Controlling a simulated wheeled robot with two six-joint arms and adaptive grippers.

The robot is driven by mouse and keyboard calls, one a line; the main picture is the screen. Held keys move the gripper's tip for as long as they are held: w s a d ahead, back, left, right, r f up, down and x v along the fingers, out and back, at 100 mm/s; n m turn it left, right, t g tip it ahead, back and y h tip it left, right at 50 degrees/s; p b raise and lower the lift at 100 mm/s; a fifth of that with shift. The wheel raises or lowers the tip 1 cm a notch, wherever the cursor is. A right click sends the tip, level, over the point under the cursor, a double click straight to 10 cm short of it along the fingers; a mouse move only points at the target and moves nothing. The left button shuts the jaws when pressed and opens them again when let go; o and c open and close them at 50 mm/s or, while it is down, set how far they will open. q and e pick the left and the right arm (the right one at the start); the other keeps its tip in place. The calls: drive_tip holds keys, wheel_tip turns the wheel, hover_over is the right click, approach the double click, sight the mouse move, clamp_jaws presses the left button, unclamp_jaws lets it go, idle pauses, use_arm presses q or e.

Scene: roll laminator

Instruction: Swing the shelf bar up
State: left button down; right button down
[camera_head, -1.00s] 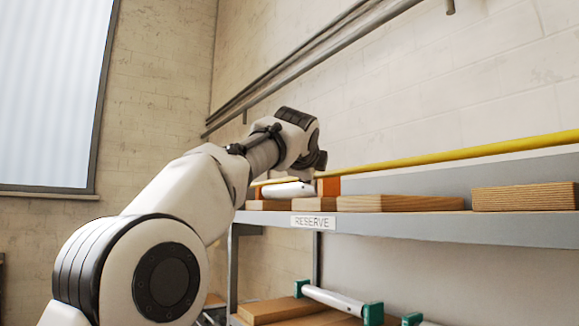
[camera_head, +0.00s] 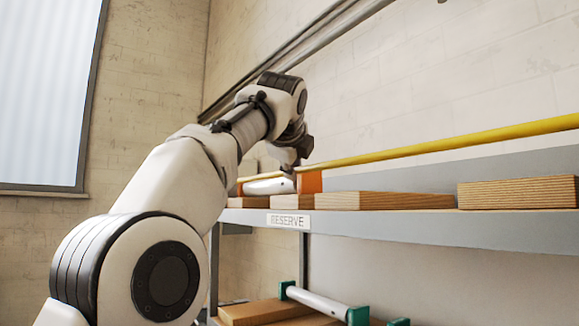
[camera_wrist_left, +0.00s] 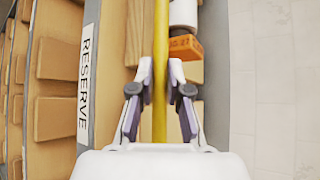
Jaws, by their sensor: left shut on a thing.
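The yellow shelf bar (camera_head: 440,144) runs along the grey shelf (camera_head: 450,228), above the things on it, and rises toward the right in the head view. In the left wrist view the bar (camera_wrist_left: 160,110) passes lengthwise between the fingers. My left gripper (camera_wrist_left: 160,82) is shut on the bar. In the head view my left gripper (camera_head: 290,165) is at the far left part of the bar, and my wrist partly hides its fingers. My right gripper is in neither view.
Wooden blocks (camera_head: 385,201), a white roll (camera_head: 268,187) and an orange piece (camera_head: 309,182) lie on the shelf. A RESERVE label (camera_head: 290,221) is on its front edge. Below are boards and a roll with green ends (camera_head: 320,303). Pipes (camera_head: 320,55) run along the wall above.

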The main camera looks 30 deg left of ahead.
use_arm(q)
drive_tip(key=c, duration=1.3)
unclamp_jaws()
drive_tip(key=shift+w+d+f, duration=0.1)
drive_tip(key=shift+w+f, duration=0.15)
drive_tip(key=shift+f, duration=0.35)
drive_tip(key=shift+c, duration=0.2)
drive_tip(key=shift+o, duration=1)
drive_tip(key=shift+w+d, duration=0.15)
drive_tip(key=shift+w, duration=0.05)
drive_tip(key=shift+w+d, duration=0.2)
drive_tip(key=shift+w, duration=0.4)
drive_tip(key=v, duration=1.1)
drive_tip(key=shift+s+r, duration=0.15)
drive_tip(key=shift+s, duration=0.15)
drive_tip(key=shift+d, duration=0.25)
